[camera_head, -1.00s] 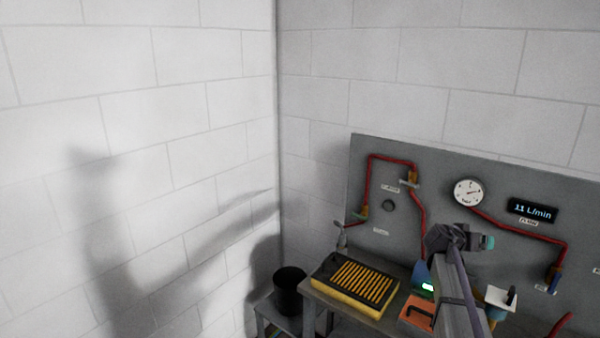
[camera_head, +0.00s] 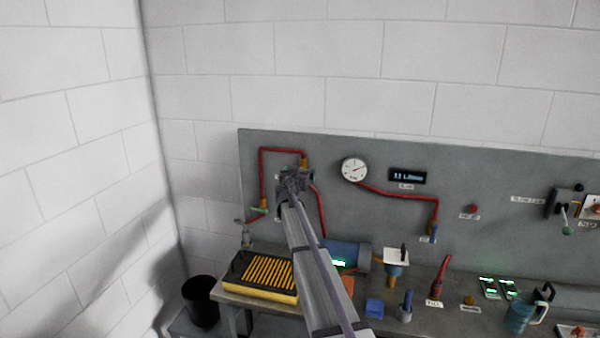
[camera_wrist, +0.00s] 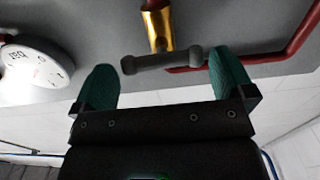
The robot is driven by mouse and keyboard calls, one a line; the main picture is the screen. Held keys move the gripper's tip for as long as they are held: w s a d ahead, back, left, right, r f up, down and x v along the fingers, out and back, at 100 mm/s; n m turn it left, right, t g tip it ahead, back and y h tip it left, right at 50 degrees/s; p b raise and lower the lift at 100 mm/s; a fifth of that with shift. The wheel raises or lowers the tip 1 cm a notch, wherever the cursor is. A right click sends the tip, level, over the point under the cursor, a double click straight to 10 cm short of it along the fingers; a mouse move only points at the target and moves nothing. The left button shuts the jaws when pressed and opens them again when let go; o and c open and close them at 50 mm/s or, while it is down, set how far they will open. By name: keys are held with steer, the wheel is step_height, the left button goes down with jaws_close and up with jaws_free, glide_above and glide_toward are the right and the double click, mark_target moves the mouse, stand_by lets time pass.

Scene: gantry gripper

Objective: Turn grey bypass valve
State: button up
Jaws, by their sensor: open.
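The grey bypass valve has a grey bar handle (camera_wrist: 162,61) on a brass body (camera_wrist: 158,28) set in a red pipe. In the wrist view the handle lies crosswise between my gripper's (camera_wrist: 164,78) two green-padded fingers, near their tips. The fingers are apart, with a gap at each end of the handle; neither clearly touches it. In the head view my gripper (camera_head: 293,183) is in front of the panel at the upper right corner of the red pipe loop. It hides most of the valve; only some brass (camera_head: 306,163) shows above.
A round gauge (camera_head: 354,169) and a flow display (camera_head: 407,176) are to the right on the grey panel (camera_head: 480,172). A green-handled valve (camera_head: 260,209) and a blue-handled valve (camera_head: 434,229) flank my arm. The bench below holds a yellow-slatted tray (camera_head: 262,289) and tools.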

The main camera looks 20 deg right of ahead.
steer(key=shift+x, duration=1)
steer(key=shift+w+d, duration=0.15)
steer(key=shift+w, duration=0.1)
steer(key=shift+c, duration=0.3)
steer(key=c, duration=0.5)
